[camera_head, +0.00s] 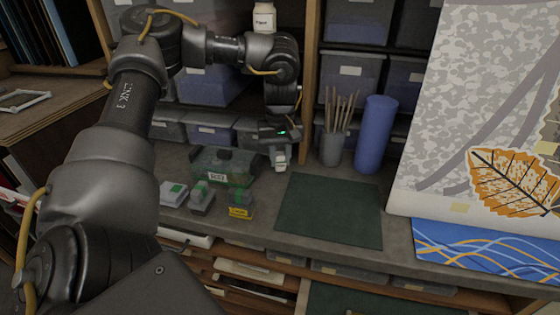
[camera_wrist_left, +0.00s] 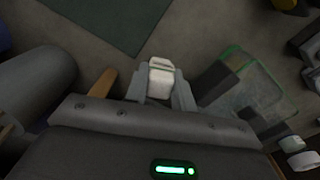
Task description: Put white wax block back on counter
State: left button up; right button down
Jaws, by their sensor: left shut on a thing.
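A small white wax block (camera_wrist_left: 161,82) is between the fingers of my left gripper (camera_wrist_left: 162,88) in the left wrist view. The fingers are shut on its sides. In the head view my left gripper (camera_head: 279,160) points down over the back of the grey counter (camera_head: 268,228), with the pale block (camera_head: 279,158) at its tips. It is left of the dark green mat (camera_head: 331,210) and right of a clear green-tinted box. I cannot tell whether the block touches the counter. My right gripper is not in view.
The clear green-tinted box (camera_head: 226,163) stands left of the gripper, with small grey blocks (camera_head: 202,199) and a yellow-labelled block (camera_head: 240,205) in front. A cup of sticks (camera_head: 334,145) and a blue cylinder (camera_head: 375,135) stand to the right. The green mat is bare.

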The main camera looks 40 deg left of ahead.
aim_at(280, 154)
pick_arm(q)
jog(key=shift+a+f, duration=0.1)
jog(key=shift+f, duration=0.75)
jog(key=o, duration=1)
jog(key=shift+f, duration=0.15)
jog(key=shift+r, duration=0.25)
notch_tip(280, 154, up, 12)
jog(key=p, duration=0.3)
